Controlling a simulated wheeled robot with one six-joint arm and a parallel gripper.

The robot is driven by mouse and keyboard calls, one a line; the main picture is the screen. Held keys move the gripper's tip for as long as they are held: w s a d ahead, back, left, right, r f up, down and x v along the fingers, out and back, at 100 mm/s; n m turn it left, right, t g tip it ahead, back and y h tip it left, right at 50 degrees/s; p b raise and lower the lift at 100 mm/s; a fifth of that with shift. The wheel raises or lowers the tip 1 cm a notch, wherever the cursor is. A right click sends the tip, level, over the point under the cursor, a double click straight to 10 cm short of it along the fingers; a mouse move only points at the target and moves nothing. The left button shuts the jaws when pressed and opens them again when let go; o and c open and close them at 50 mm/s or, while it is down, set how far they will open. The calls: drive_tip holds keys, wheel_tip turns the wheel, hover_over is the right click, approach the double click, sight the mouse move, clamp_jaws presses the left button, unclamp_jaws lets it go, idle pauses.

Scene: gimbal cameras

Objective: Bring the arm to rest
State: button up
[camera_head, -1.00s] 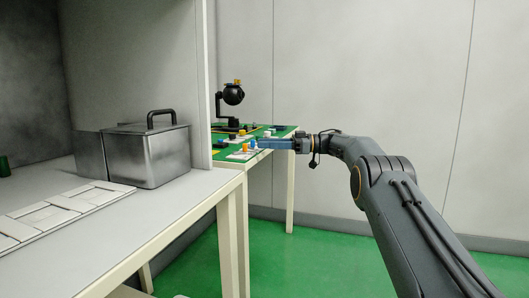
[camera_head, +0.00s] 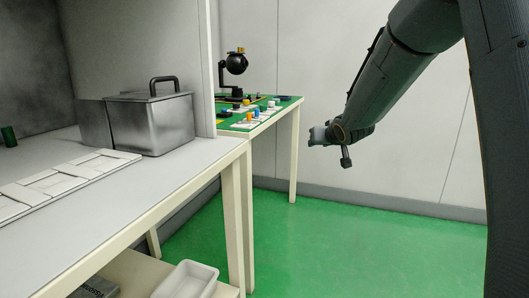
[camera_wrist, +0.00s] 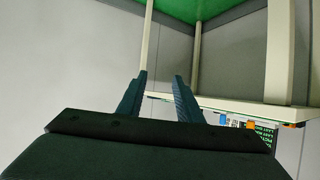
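My arm (camera_head: 375,85) is folded up at the right of the head view, its forearm slanting down to the left. My gripper (camera_head: 318,136) is in the air to the right of the green-topped table (camera_head: 284,112), apart from it. In the wrist view my gripper (camera_wrist: 160,84) has its two fingers spread with a gap and nothing between them. In the head view the fingers are too small to judge.
A ball-shaped black device (camera_head: 236,64) and small coloured parts (camera_head: 256,112) stand on the green-topped table. A near bench (camera_head: 160,178) holds a lidded metal box (camera_head: 150,120) and a white tray (camera_head: 60,185). The green floor (camera_head: 340,250) is clear.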

drive_tip(key=s+f+g, duration=0.3)
drive_tip(key=s+f, duration=0.3)
drive_tip(key=s, duration=0.7)
drive_tip(key=s+f+g+h, duration=0.1)
drive_tip(key=s+f+g, duration=0.35)
drive_tip(key=s, duration=0.85)
drive_tip(key=s+f+g, duration=0.3)
drive_tip(key=s+f, duration=0.3)
drive_tip(key=s, duration=0.8)
drive_tip(key=s+a+r+n+g+y, duration=0.1)
drive_tip(key=s+a+r+n, duration=0.15)
drive_tip(key=s+a, duration=0.6)
drive_tip(key=s+a+r+n+g, duration=0.1)
drive_tip(key=s+a+r+n, duration=0.3)
drive_tip(key=a, duration=0.8)
drive_tip(key=s+d+r+m+h+p, duration=0.1)
drive_tip(key=d+r+m+p, duration=0.6)
drive_tip(key=d+r+p, duration=1.4)
wheel_tip(320, 180, up, 3)
drive_tip(key=p, duration=1)
drive_tip(key=shift+r+p, duration=0.2)
drive_tip(key=shift+p, duration=0.15)
